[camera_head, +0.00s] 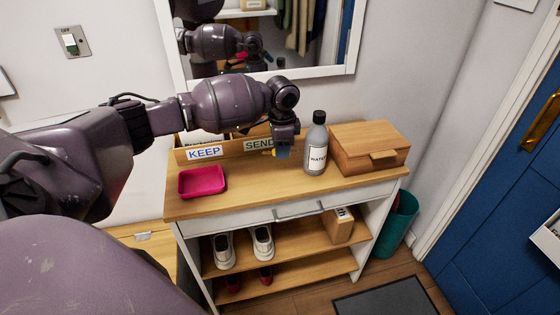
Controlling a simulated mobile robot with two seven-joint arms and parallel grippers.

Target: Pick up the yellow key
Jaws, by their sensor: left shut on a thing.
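My left gripper (283,151) points down over the wooden top of the console table (240,191), just in front of the SEND section of the sorter. It is shut on the yellow key (268,153), of which only a small yellow part shows at the left of the fingertips. The rest of the key is hidden by the gripper. A small blue patch shows at the fingertips; I cannot tell what it is. I cannot tell whether the key still touches the tabletop. My right gripper is not in view.
A pink tray (202,181) stands left, before the wooden sorter labelled KEEP (204,153). A grey bottle (316,146) stands close right of the gripper, beside a wooden box (368,146). A mirror (330,72) hangs behind. The tabletop's front middle is clear.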

